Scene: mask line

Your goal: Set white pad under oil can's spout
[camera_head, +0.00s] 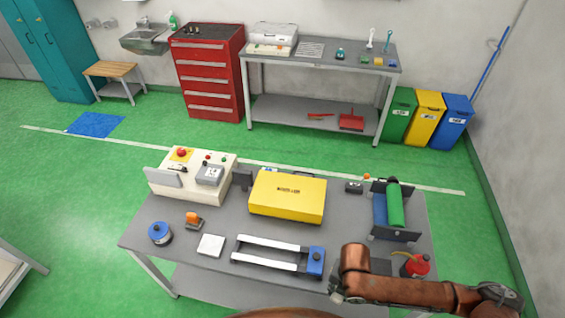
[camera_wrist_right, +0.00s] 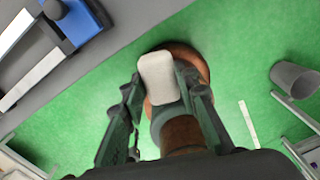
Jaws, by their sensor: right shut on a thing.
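The red oil can (camera_head: 415,266) stands at the table's front right, with a thin yellowish spout (camera_head: 402,254) pointing left. My right gripper (camera_wrist_right: 160,84) is shut on a white pad (camera_wrist_right: 157,72), which sits between its fingers in the right wrist view. There the green floor shows behind the pad, beyond the table edge. In the head view my right arm comes in from the right, in front of the can, and its wrist hides the held pad. Another flat white square (camera_head: 211,245) lies on the table's front left. My left gripper is not in view.
The grey table (camera_head: 185,262) also carries a yellow case (camera_head: 288,195), a blue-ended frame with white rails (camera_head: 275,255), a green roller (camera_head: 394,205), a blue reel (camera_head: 160,233) and a control box (camera_head: 193,175). A grey bin (camera_wrist_right: 295,78) stands on the floor.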

